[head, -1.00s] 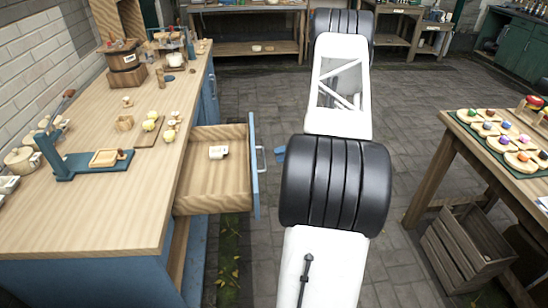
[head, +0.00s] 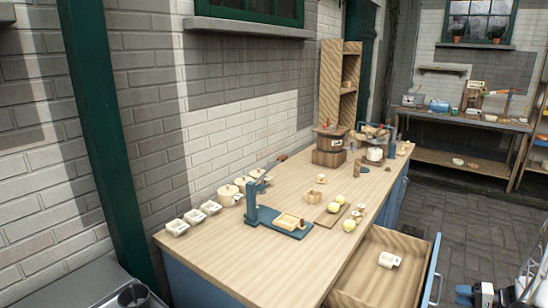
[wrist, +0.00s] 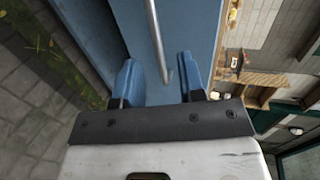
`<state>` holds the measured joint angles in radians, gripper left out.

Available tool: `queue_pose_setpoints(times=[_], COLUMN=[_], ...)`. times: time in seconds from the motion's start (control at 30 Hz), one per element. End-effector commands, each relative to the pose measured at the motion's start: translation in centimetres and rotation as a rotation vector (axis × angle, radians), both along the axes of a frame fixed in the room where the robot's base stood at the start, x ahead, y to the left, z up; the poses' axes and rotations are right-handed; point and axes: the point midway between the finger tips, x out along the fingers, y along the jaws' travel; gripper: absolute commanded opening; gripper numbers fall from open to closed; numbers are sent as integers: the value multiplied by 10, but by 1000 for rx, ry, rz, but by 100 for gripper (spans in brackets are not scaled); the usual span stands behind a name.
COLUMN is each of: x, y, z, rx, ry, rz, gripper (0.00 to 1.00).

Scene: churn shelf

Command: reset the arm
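My gripper (wrist: 158,82) is open, with its two blue fingers spread apart in the wrist view. The metal drawer handle (wrist: 156,38) shows beyond and between the fingers, against the blue drawer front (wrist: 195,30); I cannot tell the exact gap, but the fingers are not closed on it. In the head view, part of my gripper (head: 464,294) shows at the bottom right, apart from the handle (head: 436,288). The drawer (head: 405,243) is pulled open and holds a small white item (head: 389,260). Most of my arm is out of the head view.
The wooden counter (head: 215,240) carries a blue press (head: 270,215), white dishes (head: 176,227), lidded pots, yellow round items (head: 349,225) and a wooden box (head: 328,150). A shelf bench (head: 465,165) stands at the back right. Paved floor (head: 470,220) lies between.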

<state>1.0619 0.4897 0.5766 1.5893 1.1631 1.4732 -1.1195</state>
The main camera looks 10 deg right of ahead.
Motion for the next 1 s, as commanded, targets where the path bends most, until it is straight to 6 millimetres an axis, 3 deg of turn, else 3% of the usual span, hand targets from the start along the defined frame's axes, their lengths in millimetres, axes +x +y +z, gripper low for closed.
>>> queue_pose_setpoints(times=[0.17, 0.37, 0.7, 1.0], x=[-5, -2, 16, 21], y=[22, 63, 150, 233], z=[24, 62, 136, 197], rx=[-117, -245, -379, -486], ry=[70, 159, 272, 354], rz=[95, 216, 358, 445], gripper=[37, 37, 37, 37])
